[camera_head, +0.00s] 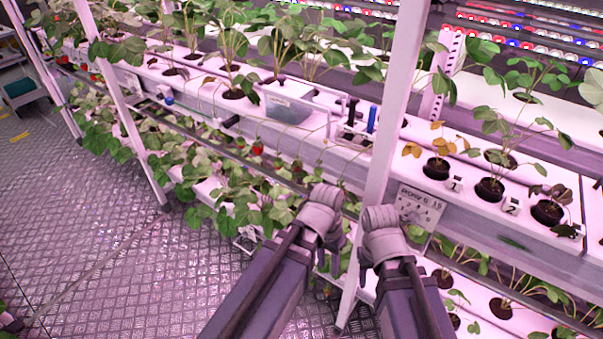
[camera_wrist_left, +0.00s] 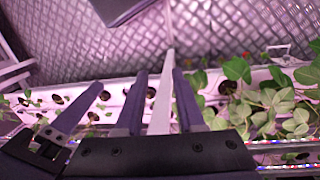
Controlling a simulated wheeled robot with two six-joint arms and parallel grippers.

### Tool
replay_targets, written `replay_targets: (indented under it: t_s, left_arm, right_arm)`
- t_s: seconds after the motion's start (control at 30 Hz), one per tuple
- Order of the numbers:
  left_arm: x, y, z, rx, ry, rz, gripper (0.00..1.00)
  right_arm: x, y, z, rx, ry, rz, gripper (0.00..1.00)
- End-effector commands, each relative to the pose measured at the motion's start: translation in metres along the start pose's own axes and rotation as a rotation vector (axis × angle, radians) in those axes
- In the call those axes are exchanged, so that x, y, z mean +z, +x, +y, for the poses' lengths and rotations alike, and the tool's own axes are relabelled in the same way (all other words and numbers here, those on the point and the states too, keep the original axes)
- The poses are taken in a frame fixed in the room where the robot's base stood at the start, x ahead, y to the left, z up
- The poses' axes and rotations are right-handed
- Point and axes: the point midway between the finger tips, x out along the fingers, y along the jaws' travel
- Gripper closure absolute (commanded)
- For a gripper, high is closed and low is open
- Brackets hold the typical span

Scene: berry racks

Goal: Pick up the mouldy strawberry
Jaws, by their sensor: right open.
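Red strawberries hang on stems along the front edge of the racks, one near the middle (camera_head: 257,149) and another strawberry (camera_head: 296,166) just right of it. Mould cannot be made out on any of them. My left gripper (camera_head: 322,214) is right of and below these two berries, in front of the rack. In the left wrist view its two fingers (camera_wrist_left: 159,73) are apart, with a white post behind the gap and no berry between them.
A clear bin (camera_head: 287,105) and a small tool holder (camera_head: 355,130) sit on the upper shelf. Potted plants (camera_head: 489,187) and number tags are on the right. The metal floor (camera_head: 90,230) at left is clear.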

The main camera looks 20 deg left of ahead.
Motion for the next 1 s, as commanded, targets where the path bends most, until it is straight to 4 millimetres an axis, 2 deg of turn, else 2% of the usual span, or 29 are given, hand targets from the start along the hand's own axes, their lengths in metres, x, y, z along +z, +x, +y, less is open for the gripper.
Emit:
replay_targets:
  t_s: [0.03,0.07,0.17,0.27,0.4,0.5,0.6,0.7,0.83,1.0]
  left_arm:
    - [-0.014,0.009,-0.012,0.086,0.024,0.032,0.62]
    - [-0.021,0.010,-0.017,0.146,0.051,0.060,0.62]
    - [-0.045,0.004,-0.038,0.332,0.150,0.206,0.62]
    - [-0.067,-0.014,-0.069,0.472,0.251,0.414,0.62]
    - [-0.085,-0.054,-0.128,0.559,0.379,0.769,0.62]
    - [-0.086,-0.087,-0.173,0.545,0.454,1.015,0.62]
    - [-0.080,-0.117,-0.209,0.497,0.514,1.215,0.62]
    - [-0.071,-0.141,-0.237,0.439,0.557,1.367,0.62]
    - [-0.061,-0.160,-0.258,0.379,0.590,1.485,0.62]
    - [-0.058,-0.167,-0.264,0.355,0.604,1.527,0.62]
  right_arm:
    - [-0.001,0.014,-0.001,0.000,0.000,0.000,0.50]
    - [-0.001,0.018,-0.002,0.000,0.000,0.000,0.50]
    - [-0.002,0.033,-0.003,0.000,0.000,0.000,0.50]
    - [-0.003,0.047,-0.004,0.000,0.000,0.000,0.50]
    - [-0.004,0.065,-0.006,0.000,-0.001,0.000,0.50]
    - [-0.004,0.074,-0.007,0.000,-0.001,0.000,0.50]
    - [-0.005,0.080,-0.008,0.000,-0.001,0.000,0.50]
    - [-0.005,0.083,-0.008,0.000,-0.001,0.000,0.50]
    - [-0.005,0.085,-0.008,0.000,-0.001,0.000,0.50]
    - [-0.005,0.085,-0.008,0.000,-0.001,0.000,0.50]
